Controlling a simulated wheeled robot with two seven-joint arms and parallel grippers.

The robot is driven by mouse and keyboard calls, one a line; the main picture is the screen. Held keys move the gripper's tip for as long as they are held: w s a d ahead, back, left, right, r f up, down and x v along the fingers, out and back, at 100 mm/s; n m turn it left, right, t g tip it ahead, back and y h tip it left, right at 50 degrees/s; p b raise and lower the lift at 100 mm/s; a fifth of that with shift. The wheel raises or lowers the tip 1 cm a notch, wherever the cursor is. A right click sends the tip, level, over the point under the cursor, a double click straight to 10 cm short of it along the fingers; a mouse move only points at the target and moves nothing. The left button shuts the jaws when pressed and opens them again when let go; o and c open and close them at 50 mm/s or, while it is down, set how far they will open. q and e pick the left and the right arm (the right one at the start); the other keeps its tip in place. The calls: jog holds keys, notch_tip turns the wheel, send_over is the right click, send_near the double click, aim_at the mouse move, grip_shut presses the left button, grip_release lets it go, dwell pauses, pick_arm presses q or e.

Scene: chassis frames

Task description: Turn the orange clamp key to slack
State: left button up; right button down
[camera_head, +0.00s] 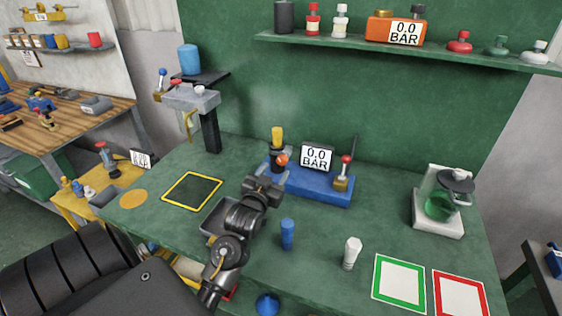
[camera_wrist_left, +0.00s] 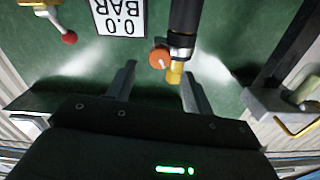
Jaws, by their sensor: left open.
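The orange clamp key (camera_head: 281,160) is a round knob on the front of an upright post with a yellow part (camera_head: 277,133), at the left end of the blue base (camera_head: 322,188). In the left wrist view, which is upside down, the orange key (camera_wrist_left: 159,58) shows a pale mark on its face. My left gripper (camera_head: 273,174) is close in front of the key. In the wrist view the fingers of my left gripper (camera_wrist_left: 158,72) are apart, with the key beyond and between their tips. I cannot tell whether they touch it. My right gripper is not in view.
A gauge (camera_head: 317,157) reading 0.0 BAR and a red-knobbed lever (camera_head: 345,165) stand on the same base. A blue cylinder (camera_head: 287,234) and a white one (camera_head: 352,253) stand in front. A clamp stand (camera_head: 208,128) is at the left.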

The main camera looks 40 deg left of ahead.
aim_at(281, 162)
pick_arm(q)
jog(key=p+x, duration=0.1)
jog(key=x, duration=0.4)
jog(key=shift+w+a, duration=0.15)
jog(key=shift+w, duration=0.2)
jog(key=shift+c, duration=0.3)
jog(key=c, duration=0.9)
